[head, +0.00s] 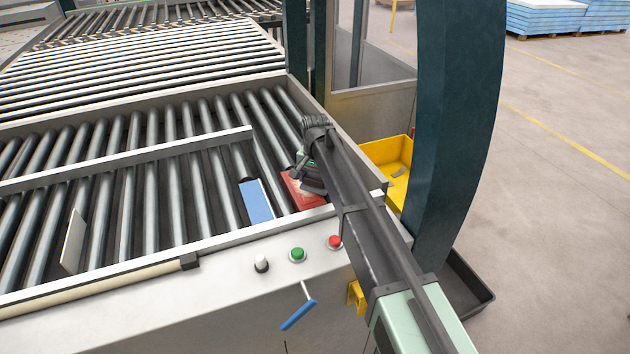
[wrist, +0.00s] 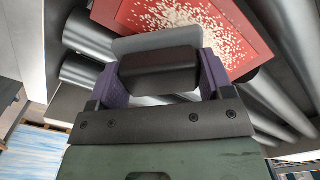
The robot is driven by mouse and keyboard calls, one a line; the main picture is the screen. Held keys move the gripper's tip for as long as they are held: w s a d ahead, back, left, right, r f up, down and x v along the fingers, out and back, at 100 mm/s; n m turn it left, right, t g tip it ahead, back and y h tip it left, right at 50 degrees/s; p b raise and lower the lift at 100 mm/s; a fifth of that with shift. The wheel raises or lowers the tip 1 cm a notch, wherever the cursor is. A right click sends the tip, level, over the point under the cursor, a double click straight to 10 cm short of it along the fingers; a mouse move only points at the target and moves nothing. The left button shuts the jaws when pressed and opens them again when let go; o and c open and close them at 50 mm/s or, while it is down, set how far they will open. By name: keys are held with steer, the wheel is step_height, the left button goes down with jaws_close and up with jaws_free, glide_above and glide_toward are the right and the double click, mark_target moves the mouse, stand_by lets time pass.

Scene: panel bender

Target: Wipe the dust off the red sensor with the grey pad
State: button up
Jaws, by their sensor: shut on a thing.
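The red sensor (head: 303,190) is a flat red block on the roller bed, near the front rail. In the wrist view its red face (wrist: 245,30) carries a scatter of pale dust flecks. My gripper (wrist: 160,75) is shut on the grey pad (wrist: 155,42), which has a dark grip block between the purple fingers. The pad is over the near part of the red face and hides some of it; I cannot tell whether it touches. In the head view my gripper (head: 312,178) is at the sensor, and my arm hides part of both.
A blue block (head: 257,200) stands left of the sensor on the rollers. A pale plate (head: 73,241) stands tilted farther left. The front panel has a green button (head: 297,254), a red button (head: 335,242) and a blue-handled lever (head: 298,314). A yellow bin (head: 388,160) is to the right.

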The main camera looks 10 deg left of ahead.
mark_target(303, 179)
steer(key=shift+w+a, duration=0.35)
steer(key=shift+w, duration=0.1)
steer(key=shift+s+a+f, duration=0.1)
steer(key=shift+s+a, duration=0.95)
steer(key=shift+a, duration=0.3)
steer(key=shift+s+a, duration=0.45)
steer(key=shift+a, duration=0.35)
steer(key=shift+s+a, duration=0.45)
steer(key=shift+a, duration=0.3)
steer(key=shift+w+a, duration=0.5)
steer(key=shift+w, duration=0.35)
steer(key=shift+w+d, duration=0.65)
steer(key=shift+d, duration=0.3)
steer(key=shift+w+d, duration=0.65)
steer(key=shift+d, duration=0.35)
steer(key=shift+w+d, duration=0.65)
steer(key=shift+d, duration=0.3)
steer(key=shift+w+a, duration=0.65)
steer(key=shift+w, duration=0.25)
steer(key=shift+s+a, duration=0.5)
steer(key=shift+a, duration=0.25)
steer(key=shift+s+a, duration=0.45)
steer(key=shift+a, duration=0.25)
steer(key=shift+s+a, duration=0.5)
steer(key=shift+a, duration=0.2)
steer(key=shift+s+a, duration=0.5)
steer(key=shift+a, duration=0.15)
